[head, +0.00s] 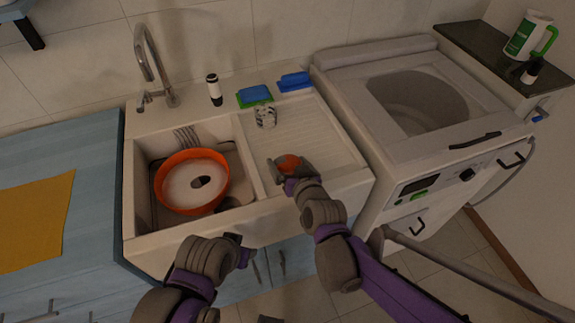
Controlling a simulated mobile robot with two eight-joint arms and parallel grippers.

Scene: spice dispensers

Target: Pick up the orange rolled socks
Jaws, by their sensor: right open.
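The orange rolled socks (289,162) lie as a small round bundle on the ribbed drainboard of the sink unit, near its front left part. My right gripper (282,170) is at the socks, with its open fingers at their near side. Its hand hides part of them, and I cannot tell whether the fingers touch them. My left gripper (242,248) is in front of the sink's front edge, away from the socks. It looks open and empty.
A patterned cup (265,117), blue sponges (255,95) and a dark-and-white bottle (214,90) stand behind the socks. A washing machine (420,100) is at the right. The drainboard's right part is clear.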

